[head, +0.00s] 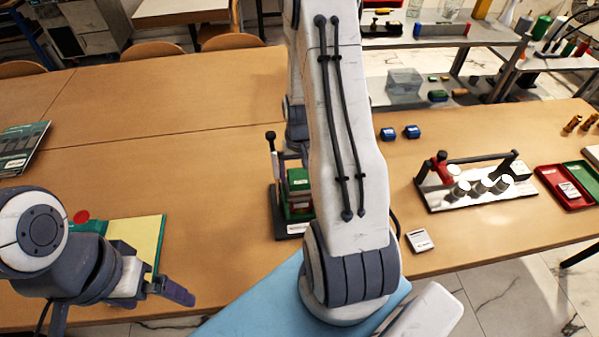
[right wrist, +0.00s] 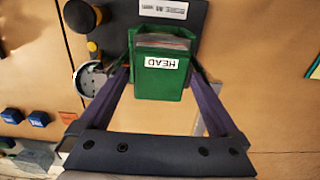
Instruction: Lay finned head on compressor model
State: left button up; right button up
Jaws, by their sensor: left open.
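A green block labelled HEAD (right wrist: 162,78) is between the fingers of my right gripper (right wrist: 161,80) in the right wrist view. A thin greyish layered strip shows at its far side, with more green beyond. In the head view the green block (head: 298,178) sits in a stack on a dark base with an upright post at its left. My right arm partly hides this stack and fully hides the right gripper there. The fingers lie close along the block's sides; whether they grip it is unclear. My left gripper (head: 152,284) is open and empty at the lower left.
A yellow-and-green folder (head: 140,238) lies beside my left gripper. Right of my right arm are two blue blocks (head: 400,132), a metal rig with white cylinders (head: 472,184), a small white card (head: 419,240), and red and green trays (head: 566,186).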

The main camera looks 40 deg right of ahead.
aim_at(299, 176)
jog(key=shift+r, duration=0.15)
notch_tip(299, 176, up, 12)
jog(key=b, duration=0.1)
jog(key=shift+b, duration=0.3)
dwell(0.3)
notch_tip(299, 176, down, 13)
jog(key=shift+s+r+p, duration=0.1)
jog(key=shift+p, duration=0.55)
notch_tip(299, 176, up, 2)
jog(key=shift+r, duration=0.85)
